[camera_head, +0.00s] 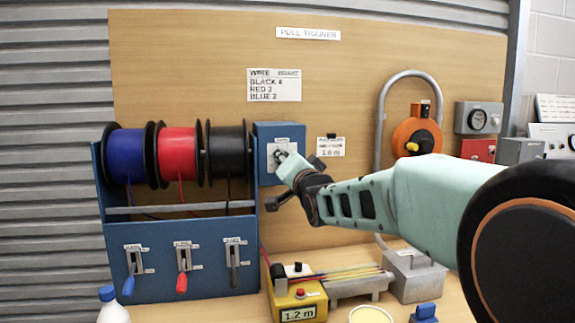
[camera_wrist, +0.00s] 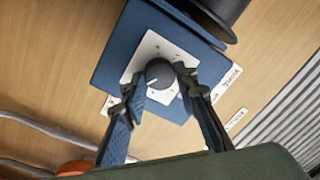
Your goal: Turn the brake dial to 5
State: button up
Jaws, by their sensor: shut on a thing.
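The brake dial (camera_wrist: 159,74) is a dark round knob with a pale pointer line, on a white plate (camera_wrist: 140,57) fixed to a blue box (camera_wrist: 112,62). In the head view the blue box (camera_head: 265,134) stands right of the wire spools, and my gripper covers part of the dial. My gripper (camera_wrist: 160,82) has one finger on each side of the knob and is shut on it. The scale marks are too small to read. A card (camera_head: 274,85) on the board lists wire and brake values: black 4, red 3, blue 2, though the digits are blurry.
Blue, red and black spools (camera_head: 180,154) sit in a blue rack (camera_head: 183,247) with several levers, close left of my gripper. Below is a yellow machine (camera_head: 298,300) showing 1.2 m. An orange pulley (camera_head: 416,135) hangs at the right, behind my arm.

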jog(key=shift+r+m, duration=0.1)
jog(key=shift+m, duration=0.3)
jog(key=o, duration=1.2)
jog(key=shift+c, duration=0.2)
notch_tip(320, 180, up, 10)
